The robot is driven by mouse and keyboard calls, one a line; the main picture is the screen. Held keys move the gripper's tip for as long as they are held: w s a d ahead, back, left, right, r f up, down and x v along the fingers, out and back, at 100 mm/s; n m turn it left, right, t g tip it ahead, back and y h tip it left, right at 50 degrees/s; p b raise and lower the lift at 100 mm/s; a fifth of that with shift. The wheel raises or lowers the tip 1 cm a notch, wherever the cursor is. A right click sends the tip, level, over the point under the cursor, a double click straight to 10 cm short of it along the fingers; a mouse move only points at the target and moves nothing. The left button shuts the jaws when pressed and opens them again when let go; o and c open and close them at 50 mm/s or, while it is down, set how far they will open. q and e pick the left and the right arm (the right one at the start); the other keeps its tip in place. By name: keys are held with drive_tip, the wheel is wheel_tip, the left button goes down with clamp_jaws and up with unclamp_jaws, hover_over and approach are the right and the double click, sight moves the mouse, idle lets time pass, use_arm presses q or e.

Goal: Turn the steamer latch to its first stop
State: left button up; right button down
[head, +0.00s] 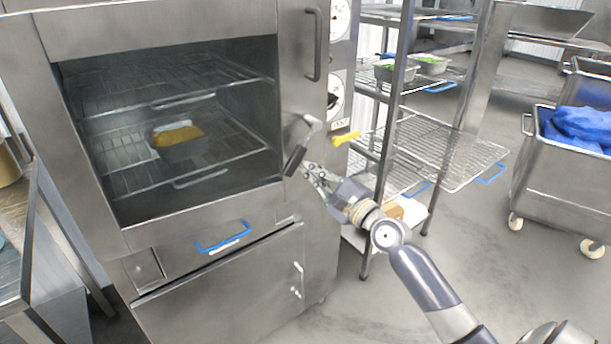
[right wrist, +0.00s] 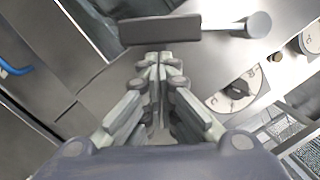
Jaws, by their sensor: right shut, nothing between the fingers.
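The steamer (head: 200,235) stands at the left of the head view, with a glass window showing racks inside. Its latch (head: 297,155) is a dark grip on a metal arm at the right side of the front, hanging at a slant. My right gripper (head: 307,168) is just below and right of the latch grip, shut and empty. In the right wrist view the latch grip (right wrist: 160,31) lies straight ahead of the shut fingertips (right wrist: 155,58), with its metal arm running right to a round pivot. I cannot tell whether fingertips and grip touch. My left gripper is not in view.
Inside the steamer a pan (head: 180,147) with yellow food sits on a rack. A wire-shelf rack (head: 440,155) stands right, then a wheeled bin (head: 560,185) with blue cloth. Floor between is clear.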

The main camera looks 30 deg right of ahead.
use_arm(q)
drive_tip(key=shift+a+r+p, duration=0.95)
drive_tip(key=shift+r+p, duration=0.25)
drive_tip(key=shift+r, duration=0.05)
use_arm(e)
drive_tip(key=a+m, duration=0.2)
drive_tip(key=shift+r+m, duration=0.3)
drive_tip(key=shift+r, duration=0.05)
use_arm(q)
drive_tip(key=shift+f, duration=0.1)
use_arm(e)
drive_tip(key=shift+w+f, duration=0.1)
drive_tip(key=shift+f, duration=0.05)
